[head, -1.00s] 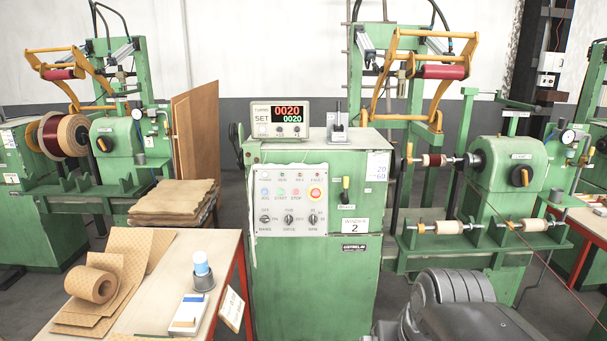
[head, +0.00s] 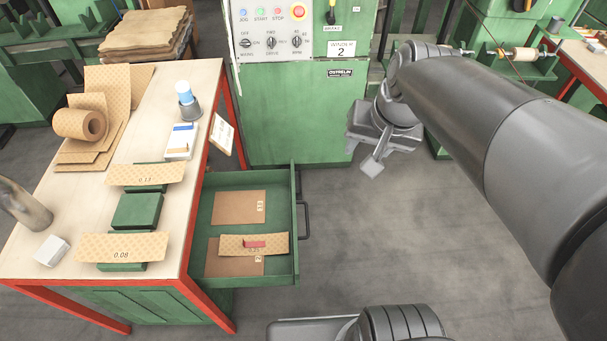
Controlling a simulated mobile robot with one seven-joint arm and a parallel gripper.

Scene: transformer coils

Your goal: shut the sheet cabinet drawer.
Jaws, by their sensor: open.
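The green sheet cabinet drawer (head: 296,262) is pulled out from under the wooden-topped table, towards the right. Its dark handle (head: 305,206) is on the right-hand front. Inside lie brown sheets (head: 240,206) and a tan strip (head: 275,240) with a small red piece on it. My gripper (head: 374,152) is on the floor side of the winder, up and to the right of the drawer handle and apart from it. It is open and empty; its fingers are small and partly hidden by my wrist.
The table (head: 150,85) carries a tan paper roll (head: 80,124), a blue-capped bottle (head: 184,92), green blocks (head: 137,211) and a metal cylinder (head: 22,205). The green winder cabinet (head: 290,115) stands behind the drawer. Grey floor (head: 400,235) to the drawer's right looks clear.

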